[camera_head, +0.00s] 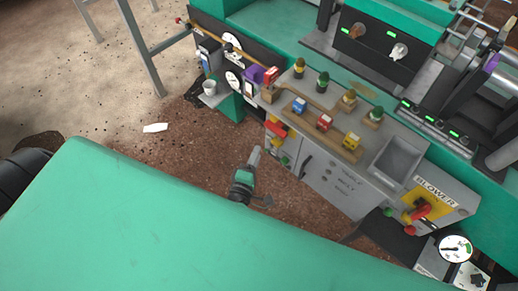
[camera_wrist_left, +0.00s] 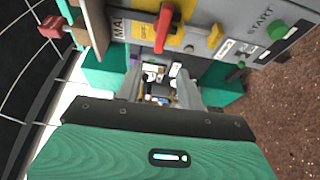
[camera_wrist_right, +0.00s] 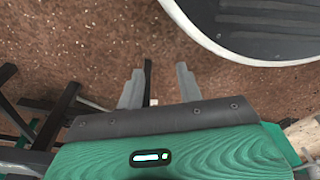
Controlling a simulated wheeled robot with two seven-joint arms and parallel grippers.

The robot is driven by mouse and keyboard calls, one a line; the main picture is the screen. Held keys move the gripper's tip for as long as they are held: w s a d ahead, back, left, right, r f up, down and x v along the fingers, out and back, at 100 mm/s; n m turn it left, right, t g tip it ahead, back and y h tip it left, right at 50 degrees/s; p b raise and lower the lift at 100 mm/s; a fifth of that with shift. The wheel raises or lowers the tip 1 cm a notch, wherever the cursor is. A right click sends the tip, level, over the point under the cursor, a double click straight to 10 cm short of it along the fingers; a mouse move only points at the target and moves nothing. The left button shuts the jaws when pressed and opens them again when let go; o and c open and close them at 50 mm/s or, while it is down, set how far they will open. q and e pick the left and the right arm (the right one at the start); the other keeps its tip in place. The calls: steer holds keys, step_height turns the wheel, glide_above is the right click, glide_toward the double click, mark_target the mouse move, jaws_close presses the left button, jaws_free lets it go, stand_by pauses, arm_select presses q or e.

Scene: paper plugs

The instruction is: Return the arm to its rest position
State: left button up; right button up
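My left gripper (camera_head: 256,153) shows in the head view in front of the control cabinet, with brown floor around it. In the left wrist view its two grey fingers (camera_wrist_left: 159,78) stand apart with nothing held between them. A red lever (camera_wrist_left: 163,28) on a yellow plate is beyond the fingers, apart from them. My right gripper (camera_wrist_right: 158,72) shows only in its own wrist view. A large green part of the foreground hides the lower left of the head view.
The cabinet (camera_head: 335,182) carries knobs, coloured switches and a grey bin (camera_head: 397,160). A red blower lever (camera_head: 421,211) is at the right. A white cup (camera_head: 209,87) stands at the cabinet's left. A green START button (camera_wrist_left: 277,29) is at the upper right.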

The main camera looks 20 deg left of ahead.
arm_select(q)
steer(key=shift+s, duration=0.1)
arm_select(e)
steer(key=shift+w, duration=0.35)
